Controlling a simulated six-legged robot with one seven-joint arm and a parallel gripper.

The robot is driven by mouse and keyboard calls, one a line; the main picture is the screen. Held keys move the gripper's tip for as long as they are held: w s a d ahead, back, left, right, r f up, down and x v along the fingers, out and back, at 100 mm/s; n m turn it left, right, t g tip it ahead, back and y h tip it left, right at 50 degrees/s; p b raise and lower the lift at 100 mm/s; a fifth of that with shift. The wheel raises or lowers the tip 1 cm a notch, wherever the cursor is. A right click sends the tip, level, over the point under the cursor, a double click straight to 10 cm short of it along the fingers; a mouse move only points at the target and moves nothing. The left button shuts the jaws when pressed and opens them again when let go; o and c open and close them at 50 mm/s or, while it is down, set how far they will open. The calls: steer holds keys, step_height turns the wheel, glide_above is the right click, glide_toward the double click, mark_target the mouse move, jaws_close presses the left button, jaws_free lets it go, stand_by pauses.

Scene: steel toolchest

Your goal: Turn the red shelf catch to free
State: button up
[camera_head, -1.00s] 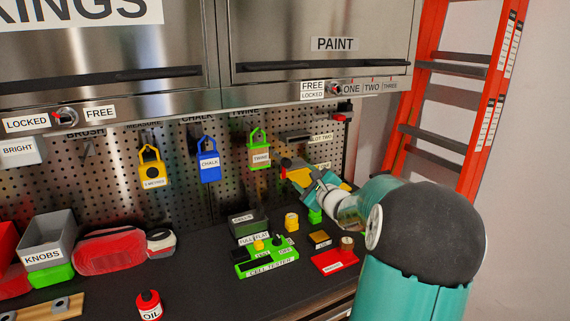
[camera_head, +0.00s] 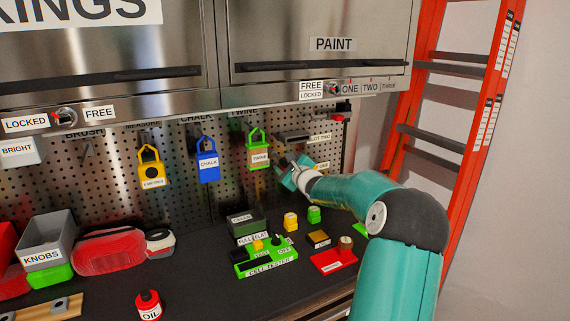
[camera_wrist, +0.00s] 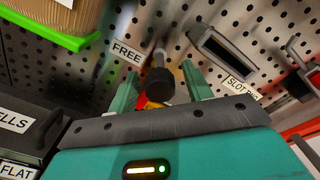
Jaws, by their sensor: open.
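In the wrist view a small catch with a dark knob (camera_wrist: 160,86) on a grey stem stands out from the pegboard, beside a FREE label (camera_wrist: 127,53). A bit of red and yellow (camera_wrist: 148,103) shows just below the knob; the rest is hidden, so I cannot tell its full shape or which way it is turned. My gripper (camera_wrist: 159,72) is open, with one green finger on each side of the knob in the picture. I cannot tell whether they touch it.
A grey slot holder (camera_wrist: 222,48) is right of the catch; a red-tipped fitting (camera_wrist: 312,78) is farther right. The green-rimmed bin (camera_wrist: 55,34) and a dark box (camera_wrist: 28,130) are at left. The cell tester (camera_head: 266,258) and several small blocks stand on the bench below.

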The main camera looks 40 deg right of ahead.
steer(key=c, duration=0.9)
steer(key=shift+s+d, duration=0.1)
steer(key=shift+d, duration=0.05)
steer(key=shift+c, duration=0.3)
steer(key=shift+m, duration=0.7)
steer(key=m, duration=0.6)
steer(key=shift+f, duration=0.1)
steer(key=m, duration=0.4)
steer(key=shift+f+m, duration=0.1)
steer(key=shift+m, duration=0.2)
steer(key=shift+f+m, duration=0.1)
steer(key=shift+m, duration=1.2)
